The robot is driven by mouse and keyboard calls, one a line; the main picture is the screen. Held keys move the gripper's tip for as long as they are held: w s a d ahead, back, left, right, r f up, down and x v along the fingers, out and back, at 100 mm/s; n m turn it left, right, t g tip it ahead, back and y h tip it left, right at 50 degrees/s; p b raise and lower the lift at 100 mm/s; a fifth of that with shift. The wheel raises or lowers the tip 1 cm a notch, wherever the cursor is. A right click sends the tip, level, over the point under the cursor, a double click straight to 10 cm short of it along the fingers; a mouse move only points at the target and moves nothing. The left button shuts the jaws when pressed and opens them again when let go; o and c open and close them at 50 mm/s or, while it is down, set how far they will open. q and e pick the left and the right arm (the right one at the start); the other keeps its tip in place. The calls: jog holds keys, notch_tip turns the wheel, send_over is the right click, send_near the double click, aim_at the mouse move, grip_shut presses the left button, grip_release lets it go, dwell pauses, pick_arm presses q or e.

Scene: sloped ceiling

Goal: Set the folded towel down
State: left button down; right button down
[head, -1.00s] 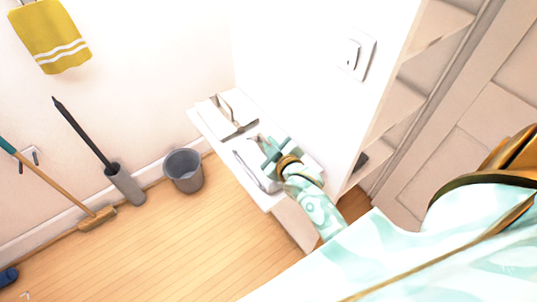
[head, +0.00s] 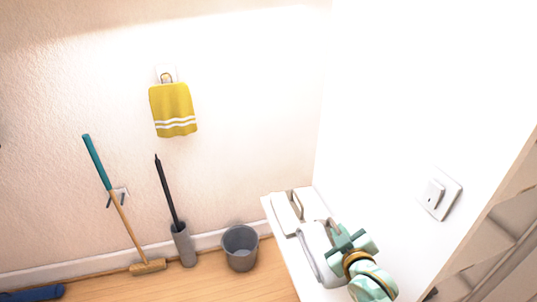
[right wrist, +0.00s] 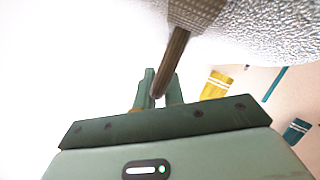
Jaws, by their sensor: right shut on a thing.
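The folded towel (head: 313,247) is a white-grey bundle at the low right of the head view, over the white ledge (head: 277,222). My right gripper (head: 346,243), pale green, is at its right side and shut on it. In the right wrist view the towel's rough pale cloth (right wrist: 270,25) fills the top right. A brown woven band runs down from it between the fingertips (right wrist: 158,92). I cannot tell whether the towel's underside touches the ledge. My left gripper is not in view.
A pale flat item with a beige strap (head: 288,212) lies on the ledge beyond the towel. A yellow towel (head: 173,108) hangs on the wall. A switch (head: 438,194) is at right.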

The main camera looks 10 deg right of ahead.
jog(key=shift+s+f, duration=0.2)
jog(key=shift+s, duration=0.05)
jog(key=s+a+r+n+y+b, duration=0.1)
jog(key=s+a+r, duration=0.1)
jog(key=a+r, duration=0.2)
jog(key=s+a+r+y+b, duration=0.1)
jog(key=a+r, duration=0.3)
jog(key=r, duration=0.5)
jog(key=shift+s+r+n, duration=0.2)
jog(key=shift+s+n, duration=0.15)
jog(key=shift+n, duration=0.05)
jog(key=shift+a, duration=0.1)
